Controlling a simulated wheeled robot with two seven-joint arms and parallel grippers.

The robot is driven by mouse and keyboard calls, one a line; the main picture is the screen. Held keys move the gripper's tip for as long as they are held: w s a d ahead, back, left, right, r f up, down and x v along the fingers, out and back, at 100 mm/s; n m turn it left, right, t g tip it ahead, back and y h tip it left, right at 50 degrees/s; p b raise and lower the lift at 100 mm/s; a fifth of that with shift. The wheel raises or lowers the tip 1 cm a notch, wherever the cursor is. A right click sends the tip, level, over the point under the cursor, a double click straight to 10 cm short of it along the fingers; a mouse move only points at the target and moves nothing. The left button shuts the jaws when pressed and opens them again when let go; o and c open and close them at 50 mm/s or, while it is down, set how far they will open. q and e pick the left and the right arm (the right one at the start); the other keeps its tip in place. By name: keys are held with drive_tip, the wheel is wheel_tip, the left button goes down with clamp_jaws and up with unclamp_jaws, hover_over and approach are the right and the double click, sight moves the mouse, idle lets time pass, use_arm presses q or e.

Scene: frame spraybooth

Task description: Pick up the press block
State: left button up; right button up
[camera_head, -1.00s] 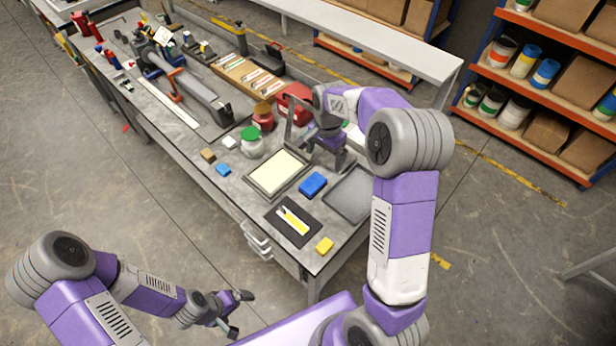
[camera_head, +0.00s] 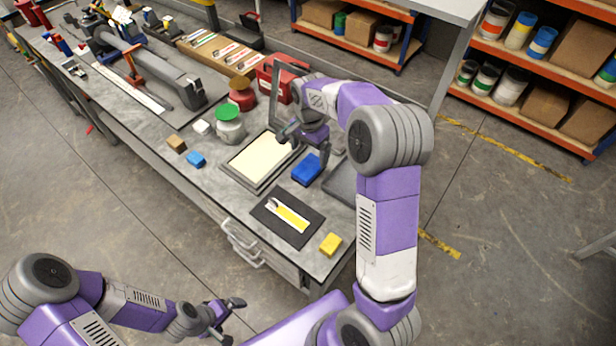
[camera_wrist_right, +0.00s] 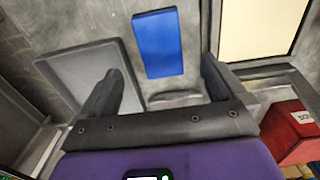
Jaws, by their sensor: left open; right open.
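A blue block (camera_head: 306,170), the likeliest press block, lies flat on the grey workbench (camera_head: 215,205), to the right of a framed cream panel (camera_head: 258,160). In the right wrist view the blue block (camera_wrist_right: 158,44) shows whole, ahead of the fingertips and roughly centred between them. My right gripper (camera_head: 305,141) is open and empty, just behind and above the block; its fingers also show in the right wrist view (camera_wrist_right: 160,78). My left gripper (camera_head: 233,320) is open and empty, low in front of the bench.
A grey tray (camera_wrist_right: 82,72) lies beside the block. A green-lidded jar (camera_head: 229,125), a red box (camera_head: 283,78) and small blocks stand around. Shelves (camera_head: 525,85) are at the right.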

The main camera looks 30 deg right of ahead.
sight(309, 166)
wheel_tip(309, 166, down, 8)
drive_tip(key=shift+r+b, duration=0.1)
drive_tip(key=shift+b, duration=0.7)
drive_tip(key=shift+c, duration=0.5)
drive_tip(key=c, duration=1.1)
wheel_tip(309, 166, up, 10)
drive_tip(key=shift+a+r+p, duration=0.1)
drive_tip(key=shift+p, duration=0.95)
